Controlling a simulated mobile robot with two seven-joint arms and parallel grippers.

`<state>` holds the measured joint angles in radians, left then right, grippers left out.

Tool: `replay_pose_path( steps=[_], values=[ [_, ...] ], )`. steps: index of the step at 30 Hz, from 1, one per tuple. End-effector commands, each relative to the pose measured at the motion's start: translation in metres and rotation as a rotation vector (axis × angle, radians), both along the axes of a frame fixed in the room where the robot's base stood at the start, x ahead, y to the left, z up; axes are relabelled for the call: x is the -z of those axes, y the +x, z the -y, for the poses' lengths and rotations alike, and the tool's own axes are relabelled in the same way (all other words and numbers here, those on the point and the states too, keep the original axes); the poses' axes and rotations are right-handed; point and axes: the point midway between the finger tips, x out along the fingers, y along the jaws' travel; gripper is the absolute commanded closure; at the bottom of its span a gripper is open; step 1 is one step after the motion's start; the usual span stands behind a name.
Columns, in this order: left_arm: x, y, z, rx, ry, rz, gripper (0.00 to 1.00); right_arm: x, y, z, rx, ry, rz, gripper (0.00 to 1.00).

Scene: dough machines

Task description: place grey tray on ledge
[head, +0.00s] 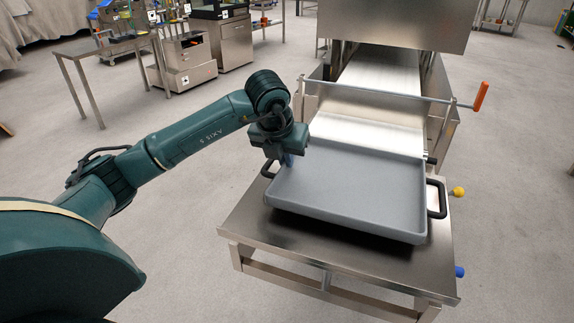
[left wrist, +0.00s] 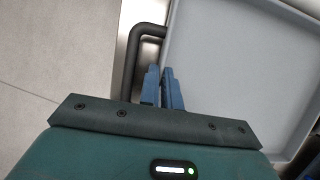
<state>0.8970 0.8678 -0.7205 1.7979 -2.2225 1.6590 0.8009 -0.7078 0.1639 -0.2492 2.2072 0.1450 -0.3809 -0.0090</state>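The grey tray (head: 350,190) is a shallow rectangular pan with black handles at its left and right ends. It is over the steel ledge (head: 330,262) in front of the machine, with a dark shadow under its front edge; I cannot tell if it rests fully. My left gripper (head: 288,160) is at the tray's left rim, beside the left handle. In the left wrist view, the blue fingers (left wrist: 162,88) are close together on the tray's rim (left wrist: 168,45), between the black handle (left wrist: 133,50) and the tray's inside. My right gripper is out of view.
The dough machine's steel chute (head: 370,115) slopes down behind the tray. A crossbar with an orange handle (head: 481,97) spans it. Yellow (head: 457,192) and blue (head: 459,271) knobs stick out at the ledge's right side. The ledge's front strip is bare.

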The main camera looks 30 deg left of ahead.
Motion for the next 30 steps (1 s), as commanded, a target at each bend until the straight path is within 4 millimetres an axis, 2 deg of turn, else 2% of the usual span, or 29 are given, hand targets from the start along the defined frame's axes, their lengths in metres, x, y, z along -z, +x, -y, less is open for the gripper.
replay_pose_path(
  steps=[3,11,12,20,30],
  values=[
    [0.018,0.000,0.000,-0.001,-0.002,-0.002,1.00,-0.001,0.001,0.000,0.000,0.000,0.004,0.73],
    [0.020,0.000,0.000,-0.001,-0.001,0.001,1.00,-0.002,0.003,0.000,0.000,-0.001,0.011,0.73],
    [0.022,0.000,0.000,0.001,0.001,-0.001,0.94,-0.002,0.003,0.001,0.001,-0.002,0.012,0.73],
    [0.021,0.000,0.000,0.001,0.001,-0.001,0.73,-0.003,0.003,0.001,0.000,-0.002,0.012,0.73],
    [0.014,-0.002,0.000,0.001,0.001,0.001,0.73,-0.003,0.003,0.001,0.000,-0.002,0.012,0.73]
  ],
)
